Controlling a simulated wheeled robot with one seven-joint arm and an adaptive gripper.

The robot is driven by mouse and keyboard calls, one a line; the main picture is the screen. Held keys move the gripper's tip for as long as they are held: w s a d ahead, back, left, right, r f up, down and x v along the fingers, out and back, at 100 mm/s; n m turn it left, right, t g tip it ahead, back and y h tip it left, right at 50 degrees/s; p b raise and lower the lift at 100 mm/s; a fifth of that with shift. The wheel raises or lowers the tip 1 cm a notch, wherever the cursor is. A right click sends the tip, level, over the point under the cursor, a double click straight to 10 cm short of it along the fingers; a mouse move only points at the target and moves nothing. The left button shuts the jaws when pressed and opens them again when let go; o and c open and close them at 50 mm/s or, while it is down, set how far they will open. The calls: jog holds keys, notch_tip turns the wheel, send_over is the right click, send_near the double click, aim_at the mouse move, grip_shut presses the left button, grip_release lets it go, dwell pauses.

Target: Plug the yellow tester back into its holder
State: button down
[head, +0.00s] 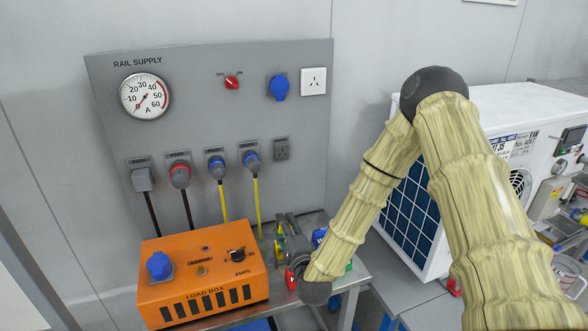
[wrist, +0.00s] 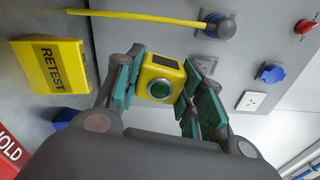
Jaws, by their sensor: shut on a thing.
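The yellow tester (wrist: 163,68), a small yellow block with a round green button and a dark window, is between the teal finger pads of my gripper (wrist: 160,82) in the wrist view. My gripper is shut on it. I cannot tell which fitting is the tester's holder. A grey socket (wrist: 208,62) on the panel shows behind the tester in the wrist view; whether they touch is unclear.
The rail supply panel (head: 205,125) carries several plugs with cables. The orange load box (head: 205,275) stands on the bench at left. A white unit (head: 500,110) stands behind my arm at right. A yellow RETEST block (wrist: 52,66) and a red HOLD sign (wrist: 12,150) are at left in the wrist view.

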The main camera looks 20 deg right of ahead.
jog(key=w+d+r, duration=0.2)
jog(key=w+r, duration=0.2)
jog(key=w, duration=0.2)
jog(key=n+b, duration=0.2)
send_near(282, 153)
jog(key=shift+w+d+r+p, duration=0.1)
jog(key=shift+w+p, duration=0.05)
jog(key=shift+w, duration=1.25)
jog(key=shift+w+d+r+p, duration=0.1)
jog(key=shift+w+p, duration=0.05)
jog(key=shift+w, duration=1.25)
jog(key=shift+f, duration=0.1)
jog(key=shift+a+b, duration=0.15)
jog(key=shift+b, duration=0.15)
jog(key=shift+w+b, duration=0.55)
jog(key=shift+b, duration=0.5)
dwell(0.9)
dwell(0.4)
jog(key=c, duration=0.8)
grip_release()
